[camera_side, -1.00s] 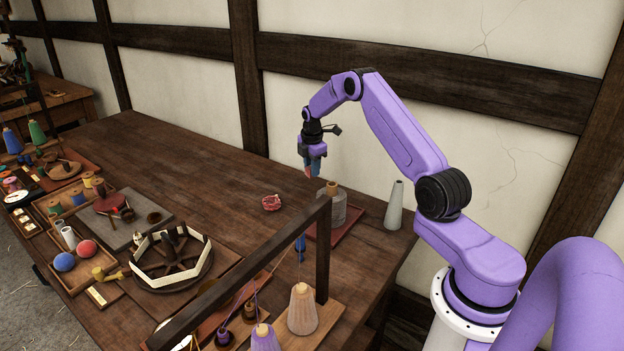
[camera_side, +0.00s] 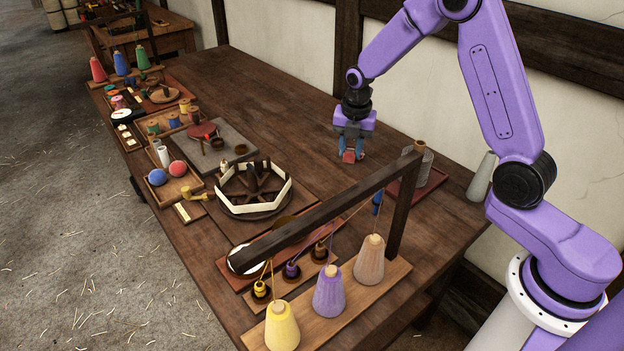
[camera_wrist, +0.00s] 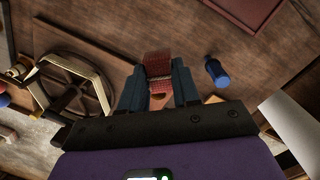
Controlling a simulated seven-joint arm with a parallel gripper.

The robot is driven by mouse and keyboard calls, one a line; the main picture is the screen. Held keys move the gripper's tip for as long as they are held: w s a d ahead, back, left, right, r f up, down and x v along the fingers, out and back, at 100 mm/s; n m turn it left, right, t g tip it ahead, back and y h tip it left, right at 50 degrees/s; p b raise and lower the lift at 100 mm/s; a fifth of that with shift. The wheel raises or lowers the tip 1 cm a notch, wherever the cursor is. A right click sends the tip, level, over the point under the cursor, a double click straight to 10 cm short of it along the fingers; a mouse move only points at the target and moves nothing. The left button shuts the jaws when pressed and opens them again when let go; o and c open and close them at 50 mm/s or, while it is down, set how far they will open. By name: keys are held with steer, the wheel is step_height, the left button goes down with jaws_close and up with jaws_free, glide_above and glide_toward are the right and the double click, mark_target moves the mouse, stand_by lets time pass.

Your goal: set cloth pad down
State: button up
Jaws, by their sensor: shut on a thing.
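The red cloth pad (camera_side: 349,156) is between the fingertips of my gripper (camera_side: 349,152) in the side view. The gripper points down over the bare wooden table, behind the dark wooden frame. In the wrist view the red woven pad (camera_wrist: 157,67) is pinched between the two blue-grey fingers (camera_wrist: 158,88), and part of it sticks out beyond the tips. The fingers hide its sides. I cannot tell for certain whether the pad touches the table or hangs just above it.
A dark wooden frame (camera_side: 330,215) stands in front, with yellow, purple and tan cones below. A wheel-shaped winder (camera_side: 252,190) is left of the gripper. A reddish tray (camera_side: 415,186) with a grey spool lies to the right. The table behind the gripper (camera_side: 270,85) is clear.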

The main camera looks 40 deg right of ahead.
mark_target(347, 154)
steer(key=shift+s+a+n, duration=0.3)
steer(key=shift+s+a, duration=0.1)
steer(key=shift+a, duration=0.2)
steer(key=shift+s+a+n, duration=0.3)
steer(key=shift+s+a, duration=0.1)
steer(key=shift+a, duration=0.2)
steer(key=shift+w+a, duration=0.1)
steer(key=shift+a, duration=0.05)
steer(key=w+f, duration=0.3)
steer(key=w, duration=0.1)
steer(key=w+f, duration=0.3)
steer(key=w, duration=0.1)
steer(key=w+f, duration=0.3)
steer(key=w, duration=0.2)
steer(key=shift+w+f, duration=0.1)
steer(key=shift+f, duration=0.1)
steer(key=shift+w+f, duration=0.1)
steer(key=shift+f, duration=1.6)
steer(key=shift+f, duration=0.1)
steer(key=o, duration=1)
steer(key=shift+o, duration=0.2)
